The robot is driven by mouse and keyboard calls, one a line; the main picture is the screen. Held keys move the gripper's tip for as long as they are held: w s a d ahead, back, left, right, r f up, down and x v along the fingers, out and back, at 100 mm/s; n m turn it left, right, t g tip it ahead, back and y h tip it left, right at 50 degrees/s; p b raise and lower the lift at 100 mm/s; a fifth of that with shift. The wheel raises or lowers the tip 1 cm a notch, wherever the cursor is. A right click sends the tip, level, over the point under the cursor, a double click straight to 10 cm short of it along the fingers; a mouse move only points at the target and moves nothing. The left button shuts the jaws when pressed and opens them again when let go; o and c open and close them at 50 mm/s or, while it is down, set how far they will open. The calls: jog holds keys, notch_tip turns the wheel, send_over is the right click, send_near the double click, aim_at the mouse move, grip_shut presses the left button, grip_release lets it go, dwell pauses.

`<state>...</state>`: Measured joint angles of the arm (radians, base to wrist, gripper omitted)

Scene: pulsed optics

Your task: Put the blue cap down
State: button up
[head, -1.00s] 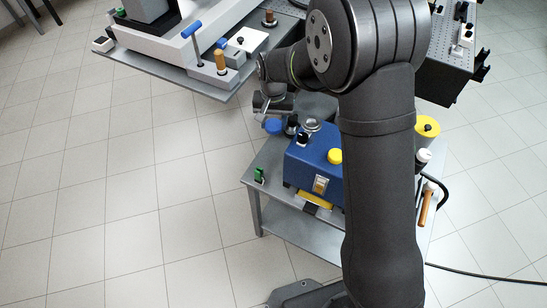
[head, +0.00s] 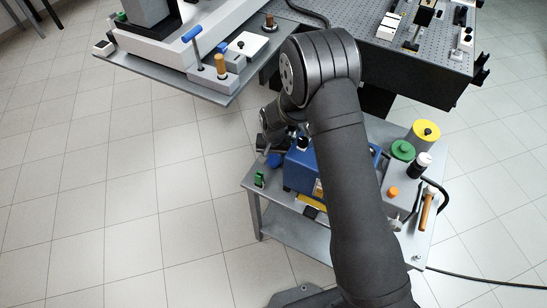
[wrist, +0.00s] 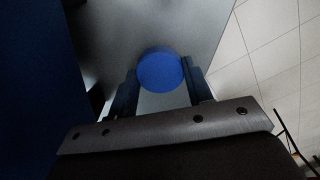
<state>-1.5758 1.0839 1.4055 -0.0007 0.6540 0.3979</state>
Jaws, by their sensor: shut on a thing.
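The blue cap (wrist: 160,71) is a round blue disc held between the two fingers of my gripper (wrist: 160,88) in the wrist view. The fingers sit against its left and right sides. Below it is the grey top of the small table (wrist: 205,38); I cannot tell whether the cap touches it. In the head view the cap (head: 274,160) shows just below my gripper (head: 268,150), left of the blue box (head: 298,172). The fingertips are hard to make out there.
The blue box stands close beside my gripper. A green clip-like item (head: 260,179) stands at the table's left edge. Yellow (head: 425,131) and green (head: 403,149) round items stand on the right. An orange-handled tool (head: 427,212) lies at the right edge. An optics bench is behind.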

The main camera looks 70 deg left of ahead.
aim_at(273, 159)
jog(key=shift+f, duration=0.25)
jog(key=shift+f, duration=0.1)
jog(key=shift+f, duration=0.1)
jog(key=o, duration=1.2)
notch_tip(273, 159, up, 12)
jog(key=shift+r, duration=0.2)
jog(key=shift+f, duration=0.1)
jog(key=shift+f, duration=4.85)
jog(key=shift+f, duration=0.1)
